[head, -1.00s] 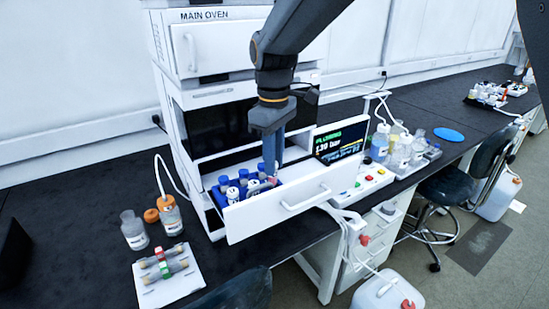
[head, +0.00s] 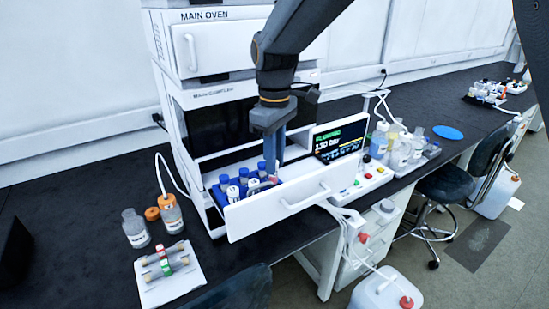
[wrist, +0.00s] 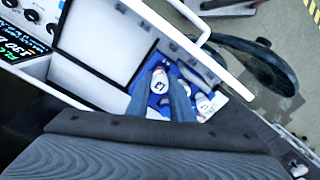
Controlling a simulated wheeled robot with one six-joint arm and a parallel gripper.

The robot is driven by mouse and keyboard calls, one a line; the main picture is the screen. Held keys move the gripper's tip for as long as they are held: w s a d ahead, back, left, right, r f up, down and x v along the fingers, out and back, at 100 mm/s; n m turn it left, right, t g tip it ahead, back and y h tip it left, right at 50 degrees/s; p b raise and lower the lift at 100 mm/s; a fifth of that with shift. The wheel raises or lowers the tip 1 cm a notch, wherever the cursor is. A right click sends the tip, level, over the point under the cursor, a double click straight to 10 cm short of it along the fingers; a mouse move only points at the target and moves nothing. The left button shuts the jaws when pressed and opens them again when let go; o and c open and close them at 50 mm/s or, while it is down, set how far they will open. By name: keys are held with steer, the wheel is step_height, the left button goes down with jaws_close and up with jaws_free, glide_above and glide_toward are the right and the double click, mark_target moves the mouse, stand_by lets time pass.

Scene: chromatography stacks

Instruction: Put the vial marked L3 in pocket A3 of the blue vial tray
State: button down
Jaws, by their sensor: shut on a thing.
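My gripper (head: 273,158) reaches down into the open white drawer, over the blue vial tray (head: 240,205). In the wrist view, my gripper (wrist: 160,100) is shut on a vial with a pale, marked top (wrist: 158,82). The mark is too blurred to read, so I cannot tell whether it is L3. The blue tray (wrist: 147,99) shows beneath and around the fingers. Other vials (wrist: 203,104) stand in it to the right of the held one. In the head view several blue- and white-topped vials fill the tray's left part. Pocket labels are not readable.
The drawer front (head: 280,210) with its handle is close beside the tray. The screen (head: 340,140) stands right of the drawer.

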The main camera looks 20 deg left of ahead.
steer(key=shift+f, duration=0.25)
stand_by(0.3)
steer(key=shift+f+b, duration=0.4)
steer(key=shift+f, duration=0.55)
steer(key=shift+f, duration=0.5)
steer(key=c, duration=1.1)
jaws_free()
steer(key=shift+r, duration=0.15)
